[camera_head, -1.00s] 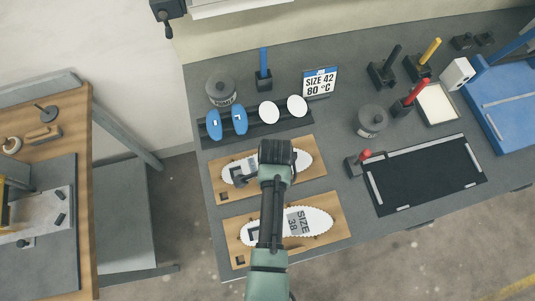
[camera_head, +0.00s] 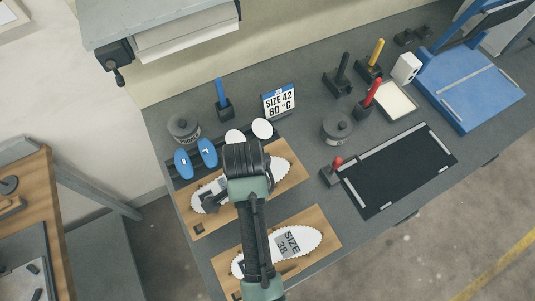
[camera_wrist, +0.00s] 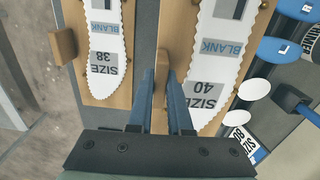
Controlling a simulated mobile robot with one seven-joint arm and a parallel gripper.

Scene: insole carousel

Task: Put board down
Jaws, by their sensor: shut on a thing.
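My gripper (camera_wrist: 163,95) is shut on the wooden tab (camera_wrist: 162,66) at the edge of the size 40 board in the wrist view. This board (camera_head: 291,181) is wooden and carries a white, toothed insole shape (camera_wrist: 216,55). In the head view it is the upper board, lying flat along the insole rack, its middle hidden by my wrist. I cannot tell whether it touches the table. The size 38 board (camera_head: 325,241) lies apart, nearer the table's front edge; its own tab (camera_wrist: 63,45) is free in the wrist view.
The grey table (camera_head: 300,145) holds a rack with blue insoles (camera_head: 207,152) and white discs, a size sign (camera_head: 279,101), a round pot (camera_head: 337,128), a red-handled tool (camera_head: 337,163), a black mat (camera_head: 400,170) and a blue press (camera_head: 470,90).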

